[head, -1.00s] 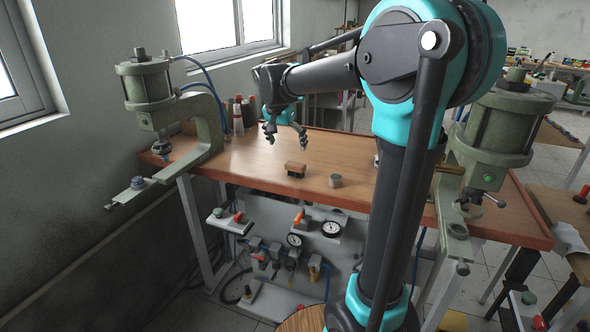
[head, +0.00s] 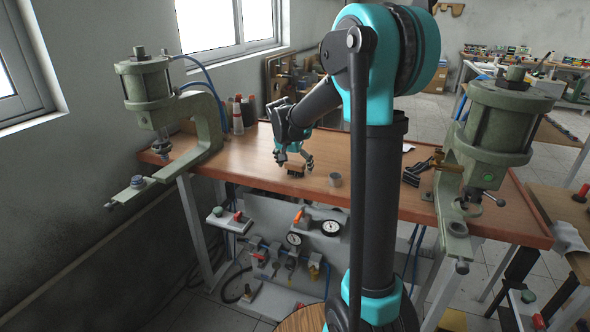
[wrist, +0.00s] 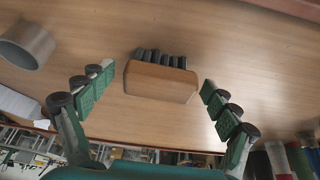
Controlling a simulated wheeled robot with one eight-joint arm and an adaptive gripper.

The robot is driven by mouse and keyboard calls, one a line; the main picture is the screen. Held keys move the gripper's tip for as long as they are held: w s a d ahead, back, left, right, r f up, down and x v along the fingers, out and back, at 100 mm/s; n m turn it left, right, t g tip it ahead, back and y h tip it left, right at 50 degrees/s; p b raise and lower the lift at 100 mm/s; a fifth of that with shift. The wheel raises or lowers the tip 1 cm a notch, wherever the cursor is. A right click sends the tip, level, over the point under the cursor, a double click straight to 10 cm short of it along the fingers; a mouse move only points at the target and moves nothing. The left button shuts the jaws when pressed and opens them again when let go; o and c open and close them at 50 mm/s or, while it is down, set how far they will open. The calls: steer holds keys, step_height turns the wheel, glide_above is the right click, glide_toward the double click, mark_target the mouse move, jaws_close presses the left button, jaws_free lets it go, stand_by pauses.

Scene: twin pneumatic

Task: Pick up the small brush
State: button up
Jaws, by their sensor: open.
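The small brush (head: 295,170) has a wooden block back and dark bristles and lies on the wooden table. In the wrist view the brush (wrist: 160,82) sits between my open fingers, with a gap on each side and its bristles toward the top of the picture. My gripper (head: 294,163) is open and low over the table, at the brush in the head view. My gripper (wrist: 152,100) holds nothing. Its fingers partly overlap the brush in the head view.
A grey metal cylinder (head: 335,179) stands right of the brush, also in the wrist view (wrist: 27,43). Green pneumatic presses stand at the left (head: 150,95) and right (head: 490,130) table ends. Bottles (head: 240,112) stand at the back left. Dark pieces (head: 415,172) lie at the right.

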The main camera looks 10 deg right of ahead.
mark_target(295, 163)
steer(key=shift+c, duration=0.4)
steer(key=c, duration=1.2)
steer(key=shift+r, duration=0.1)
steer(key=shift+c, duration=0.2)
step_height(295, 163, up, 20)
steer(key=o, duration=0.5)
steer(key=shift+c, duration=1.4)
steer(key=shift+s, duration=0.1)
